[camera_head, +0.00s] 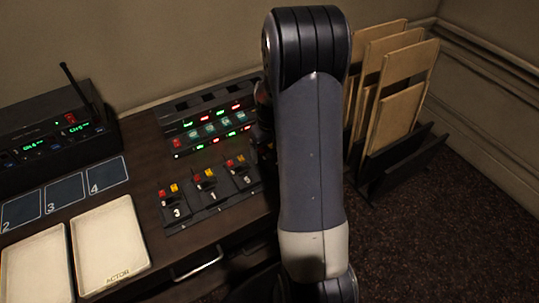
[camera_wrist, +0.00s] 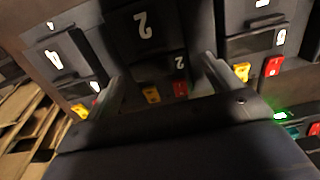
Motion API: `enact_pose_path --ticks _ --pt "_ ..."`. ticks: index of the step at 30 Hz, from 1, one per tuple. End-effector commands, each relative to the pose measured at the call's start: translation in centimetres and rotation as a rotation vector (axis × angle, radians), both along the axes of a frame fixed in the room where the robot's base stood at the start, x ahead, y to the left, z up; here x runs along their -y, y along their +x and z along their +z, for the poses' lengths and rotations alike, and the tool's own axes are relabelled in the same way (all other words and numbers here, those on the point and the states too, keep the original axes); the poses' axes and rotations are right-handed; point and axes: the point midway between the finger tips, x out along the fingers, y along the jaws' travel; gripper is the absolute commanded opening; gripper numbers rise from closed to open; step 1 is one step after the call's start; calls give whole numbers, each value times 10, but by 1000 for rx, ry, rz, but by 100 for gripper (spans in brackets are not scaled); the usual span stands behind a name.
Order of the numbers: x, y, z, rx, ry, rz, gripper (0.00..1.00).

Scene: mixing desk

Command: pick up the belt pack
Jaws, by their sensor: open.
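In the wrist view a dark belt pack (camera_wrist: 145,38) marked 2, seen upside down, has a yellow and a red knob or button at its near end. My gripper (camera_wrist: 160,82) is open, with one finger on each side of this pack's near end. I cannot tell whether the fingers touch it. Similar packs stand close on both sides: one marked 4 (camera_wrist: 60,58) at the left and another (camera_wrist: 252,45) at the right. In the head view my arm hides the gripper and the pack marked 2. Packs marked 3 (camera_head: 185,207), 1 (camera_head: 212,186) and 5 (camera_head: 241,174) show there.
A lit charger unit (camera_head: 207,128) stands behind the packs. A radio receiver (camera_head: 60,135) with an antenna is at the left. Pale trays (camera_head: 108,245) and numbered squares (camera_head: 65,193) lie on the desk (camera_head: 150,215). A rack of boards (camera_head: 400,100) stands at the right.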

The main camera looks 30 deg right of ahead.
Motion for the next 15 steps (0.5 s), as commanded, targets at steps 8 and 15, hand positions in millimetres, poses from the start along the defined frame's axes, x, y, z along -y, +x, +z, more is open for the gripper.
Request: enact_pose_path --ticks 8,15 --pt "0 0 -4 1 0 0 85" --pt "0 0 -4 1 0 0 67"
